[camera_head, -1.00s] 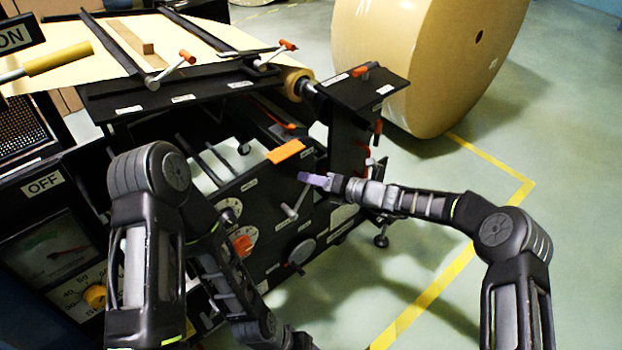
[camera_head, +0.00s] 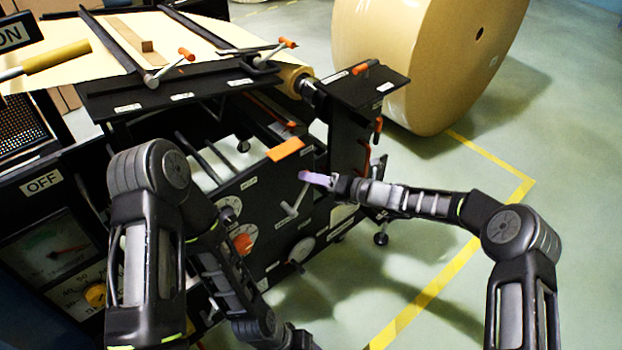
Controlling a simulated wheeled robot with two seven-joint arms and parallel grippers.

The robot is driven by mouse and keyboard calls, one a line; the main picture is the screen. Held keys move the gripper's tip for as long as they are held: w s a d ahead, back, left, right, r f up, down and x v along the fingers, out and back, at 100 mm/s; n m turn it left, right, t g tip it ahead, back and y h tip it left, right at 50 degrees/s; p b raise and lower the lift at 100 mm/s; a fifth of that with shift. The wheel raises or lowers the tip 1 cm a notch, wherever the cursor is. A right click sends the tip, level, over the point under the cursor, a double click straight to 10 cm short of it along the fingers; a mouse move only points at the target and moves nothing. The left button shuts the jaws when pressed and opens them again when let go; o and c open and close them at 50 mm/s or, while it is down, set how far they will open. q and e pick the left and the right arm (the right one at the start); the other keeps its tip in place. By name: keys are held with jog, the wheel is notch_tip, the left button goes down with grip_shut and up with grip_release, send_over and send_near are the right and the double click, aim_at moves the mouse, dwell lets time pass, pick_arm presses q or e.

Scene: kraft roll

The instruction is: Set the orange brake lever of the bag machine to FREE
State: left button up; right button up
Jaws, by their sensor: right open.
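The black bag machine (camera_head: 255,195) carries several orange parts, and its small labels are too small to read. A broad orange piece (camera_head: 286,149) sits on its near side. A slim upright orange handle (camera_head: 377,128) is at its right end. I cannot tell which orange part is the brake lever or where FREE is. My right gripper (camera_head: 318,179) reaches in from the right, open, in front of the near panel. A lavender piece shows at its tip, by a grey lever rod (camera_head: 292,208); contact is unclear. My left arm is folded in front of the machine; its gripper is not visible.
A large kraft paper roll (camera_head: 420,65) stands behind the machine at the right. Grey rods with orange ends (camera_head: 187,54) stick up from the machine top. An OFF plate (camera_head: 42,183) and a dial are at left. The floor at right is clear, with yellow lines.

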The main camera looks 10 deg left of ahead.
jog(key=v, duration=0.6)
jog(key=shift+s+d, duration=0.2)
jog(key=shift+d, duration=0.15)
jog(key=s+d+f+n+g+h+p, duration=0.1)
jog(key=s+d+f+n+g+h, duration=0.2)
jog(key=s+f+n, duration=0.6)
jog(key=s+d+f+n+g+h+p, duration=0.1)
jog(key=s+d+f+n+h, duration=0.25)
jog(key=s+f+n, duration=0.5)
jog(key=s+d+r+n+h+p, duration=0.1)
jog(key=s+d+r+n+p, duration=0.1)
jog(key=s+n, duration=0.4)
jog(key=s+d+r+n+g+h+p, duration=0.1)
jog(key=s+n, duration=0.6)
jog(key=s, duration=0.7)
jog(key=d+h+p, duration=0.1)
jog(key=d+p, duration=0.1)
jog(key=d, duration=0.1)
jog(key=shift+r, duration=0.4)
